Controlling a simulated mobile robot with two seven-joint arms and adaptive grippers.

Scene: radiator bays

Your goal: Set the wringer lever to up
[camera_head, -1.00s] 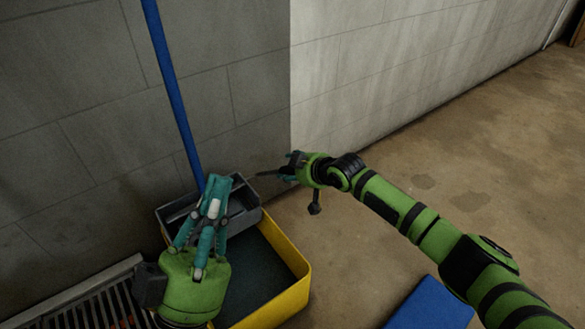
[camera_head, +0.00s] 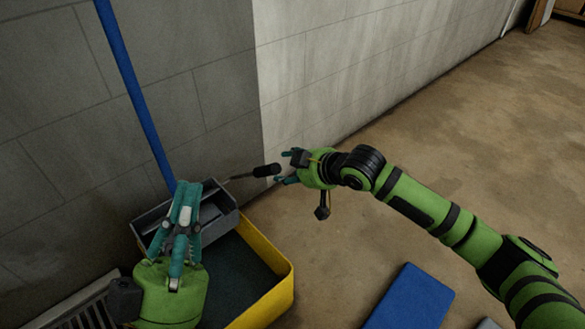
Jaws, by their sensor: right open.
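The wringer (camera_head: 222,226) is a grey box on the yellow bucket (camera_head: 268,300) at the left. Its lever (camera_head: 266,170) is a thin rod with a black grip, sticking out to the right and slightly upward. My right gripper (camera_head: 283,168) is open, just right of the grip's end; I cannot tell whether they touch. My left gripper (camera_head: 188,190) is in front of the wringer, its teal fingers over part of it. I cannot tell whether they are open or shut.
A blue mop handle (camera_head: 135,90) slants up from the wringer against the grey wall (camera_head: 190,50). A floor grate (camera_head: 85,308) is at the lower left. A blue flat panel (camera_head: 410,298) lies at the lower middle. The floor (camera_head: 470,150) at the right is clear.

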